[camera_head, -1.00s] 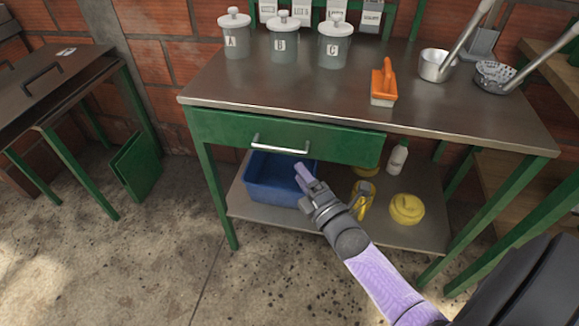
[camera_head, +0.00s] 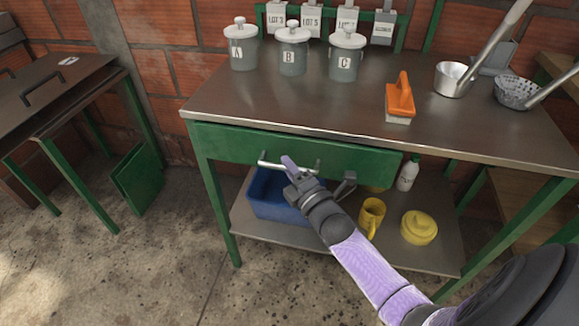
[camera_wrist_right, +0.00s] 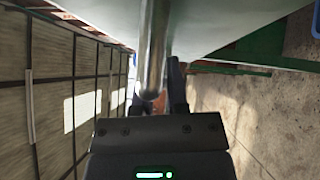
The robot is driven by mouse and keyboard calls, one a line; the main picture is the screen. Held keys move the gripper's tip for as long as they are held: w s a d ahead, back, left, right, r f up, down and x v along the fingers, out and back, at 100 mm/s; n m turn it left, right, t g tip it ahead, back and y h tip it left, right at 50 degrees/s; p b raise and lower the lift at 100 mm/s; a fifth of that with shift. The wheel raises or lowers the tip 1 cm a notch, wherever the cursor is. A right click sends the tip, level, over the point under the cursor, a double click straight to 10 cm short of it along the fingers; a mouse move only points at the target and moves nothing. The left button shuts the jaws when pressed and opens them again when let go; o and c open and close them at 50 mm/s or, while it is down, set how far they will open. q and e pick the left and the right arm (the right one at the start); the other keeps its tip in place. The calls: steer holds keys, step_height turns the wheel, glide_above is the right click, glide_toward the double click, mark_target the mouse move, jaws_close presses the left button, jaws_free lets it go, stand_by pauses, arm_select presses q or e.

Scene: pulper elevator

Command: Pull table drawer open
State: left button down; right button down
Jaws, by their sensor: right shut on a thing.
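The green drawer (camera_head: 230,143) sits under the metal tabletop of the green-legged table (camera_head: 290,106). Its front lies close under the tabletop edge; I cannot tell whether it stands out slightly. The silver bar handle (camera_head: 270,164) runs across the drawer front. My right gripper (camera_head: 291,167) is at the handle, shut on it. In the right wrist view the bar (camera_wrist_right: 155,50) runs between the two fingers of the right gripper (camera_wrist_right: 152,88). The gripper covers part of the handle in the head view. My left gripper is not in view.
Lidded jars, an orange-handled brush (camera_head: 399,100) and metal ladles are on the tabletop. Concrete floor in front is clear.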

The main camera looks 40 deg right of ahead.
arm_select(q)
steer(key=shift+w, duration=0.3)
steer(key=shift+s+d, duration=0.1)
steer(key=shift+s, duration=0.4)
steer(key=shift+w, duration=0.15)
